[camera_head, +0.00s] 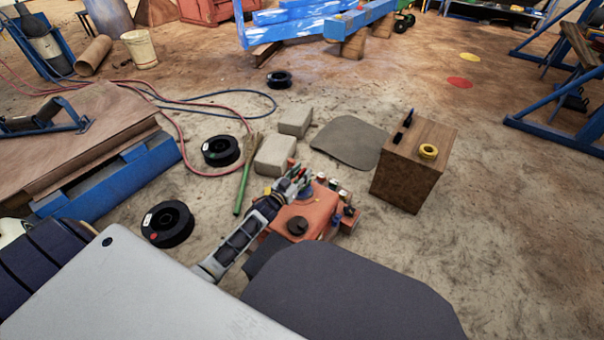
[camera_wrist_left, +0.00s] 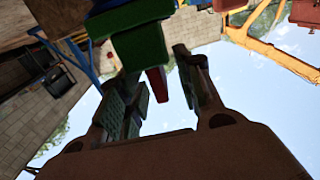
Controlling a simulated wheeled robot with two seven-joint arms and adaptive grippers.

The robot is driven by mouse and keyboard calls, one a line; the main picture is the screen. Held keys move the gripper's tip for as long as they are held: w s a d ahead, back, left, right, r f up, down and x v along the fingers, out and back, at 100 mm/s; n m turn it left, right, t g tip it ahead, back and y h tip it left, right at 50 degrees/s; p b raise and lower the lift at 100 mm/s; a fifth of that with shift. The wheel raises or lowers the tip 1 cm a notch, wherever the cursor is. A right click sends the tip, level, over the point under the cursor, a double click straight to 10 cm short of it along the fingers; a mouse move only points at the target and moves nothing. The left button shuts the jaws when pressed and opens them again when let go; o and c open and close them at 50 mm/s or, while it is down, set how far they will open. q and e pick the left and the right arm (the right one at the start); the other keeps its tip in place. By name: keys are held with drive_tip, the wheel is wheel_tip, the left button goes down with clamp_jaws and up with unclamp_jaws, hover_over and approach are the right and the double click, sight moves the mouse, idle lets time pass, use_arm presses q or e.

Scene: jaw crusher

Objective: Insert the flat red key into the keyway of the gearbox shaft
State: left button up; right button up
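The orange-red gearbox (camera_head: 318,209) sits on the ground in the middle of the head view, with a dark round part (camera_head: 297,226) on top. My left gripper (camera_head: 300,180) is over its far left side. In the left wrist view my left gripper (camera_wrist_left: 158,78) has its fingers apart. A narrow red piece (camera_wrist_left: 157,84), apparently the red key, shows between them, with a gap to the right finger. A green block (camera_wrist_left: 140,48) shows beside the red piece. The shaft's keyway cannot be made out. My right gripper is not in view.
A wooden box (camera_head: 412,175) with a yellow ring (camera_head: 428,151) stands right of the gearbox. Grey blocks (camera_head: 276,155), a green-handled brush (camera_head: 243,185) and black spools (camera_head: 168,223) lie to the left.

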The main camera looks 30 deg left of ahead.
use_arm(q)
drive_tip(key=s+a, duration=0.1)
drive_tip(key=s, duration=1)
drive_tip(key=shift+s+a, duration=0.25)
drive_tip(key=shift+a, duration=0.1)
idle(1.2)
